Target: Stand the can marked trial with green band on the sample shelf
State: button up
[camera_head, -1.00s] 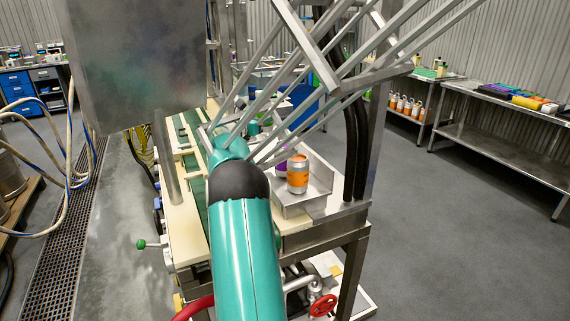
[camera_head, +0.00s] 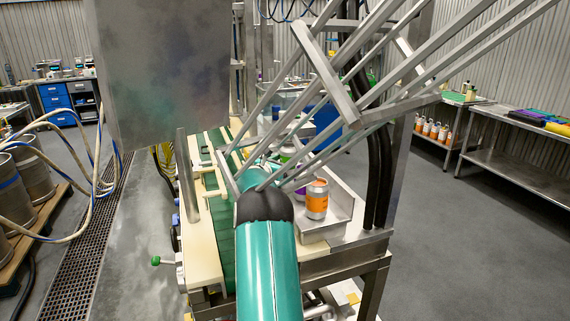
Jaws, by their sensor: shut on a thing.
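My teal arm reaches forward over the seamer table, but its far end is hidden behind its own links and the grey bars, so my gripper does not show. A small green patch (camera_head: 288,151) shows behind the bars; I cannot tell whether it is a green-banded can. A can with an orange band (camera_head: 317,201) stands upright in a metal tray (camera_head: 343,205) right of my arm. A purple-banded can (camera_head: 299,194) stands just behind it, partly hidden. No trial marking is readable, and I cannot tell which surface is the sample shelf.
Slanted grey bars (camera_head: 330,75) cross above the table, near a steel post (camera_head: 404,130). A large metal box (camera_head: 160,70) hangs at left. A steel bench (camera_head: 510,165) and several orange-banded bottles (camera_head: 431,130) stand at right. The right floor is clear.

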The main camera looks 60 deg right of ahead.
jog(key=shift+f, duration=0.4)
jog(key=shift+d, duration=0.1)
jog(key=o, duration=1.2)
jog(key=a, duration=0.4)
jog(key=w+a, duration=0.1)
jog(key=a, duration=0.3)
jog(key=w+a, duration=0.1)
jog(key=a, duration=0.2)
jog(key=shift+w+a, duration=0.15)
jog(key=shift+a, duration=0.25)
